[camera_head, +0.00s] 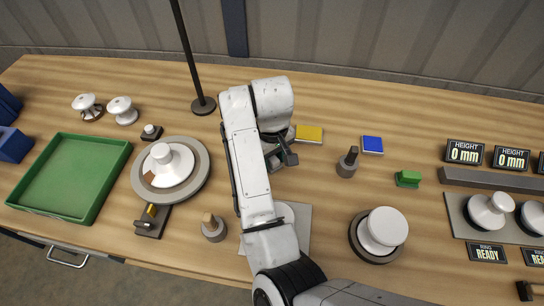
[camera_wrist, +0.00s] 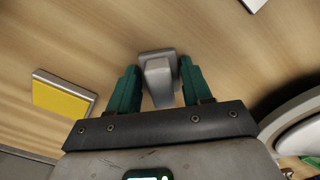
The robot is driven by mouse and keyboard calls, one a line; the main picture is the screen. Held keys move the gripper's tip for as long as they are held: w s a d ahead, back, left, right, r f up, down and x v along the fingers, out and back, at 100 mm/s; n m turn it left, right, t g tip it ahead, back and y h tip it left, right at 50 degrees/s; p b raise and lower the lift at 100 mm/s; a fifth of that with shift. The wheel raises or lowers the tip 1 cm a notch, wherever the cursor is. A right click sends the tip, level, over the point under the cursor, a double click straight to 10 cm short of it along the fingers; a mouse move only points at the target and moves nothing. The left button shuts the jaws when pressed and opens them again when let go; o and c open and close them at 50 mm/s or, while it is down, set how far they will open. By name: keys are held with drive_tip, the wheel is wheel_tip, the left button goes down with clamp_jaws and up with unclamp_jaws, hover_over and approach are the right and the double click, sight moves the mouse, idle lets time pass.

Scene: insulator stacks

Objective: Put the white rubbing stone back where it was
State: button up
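A pale grey-white block with a raised grip, which looks like the white rubbing stone (camera_wrist: 158,78), sits between the green fingers of my gripper (camera_wrist: 158,85) in the wrist view. The fingers stand close on both sides of it. Whether they press on it or stand slightly apart I cannot tell, nor whether it touches the table. In the head view my gripper (camera_head: 280,150) is low over the table's middle, left of and below the yellow pad (camera_head: 309,134). My arm hides most of it there, and I cannot make out the stone.
A blue pad (camera_head: 372,144), a dark-topped peg (camera_head: 348,163) and a green block (camera_head: 408,178) stand to the right. A black pole's base (camera_head: 203,105) stands left. A white insulator sits on a round plate (camera_head: 200,180); a green tray (camera_head: 70,175) lies further left.

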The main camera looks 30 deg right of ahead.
drive_tip(key=o, duration=0.3)
wheel_tip(320, 180, up, 12)
drive_tip(key=p, duration=0.4)
drive_tip(key=shift+r, duration=0.2)
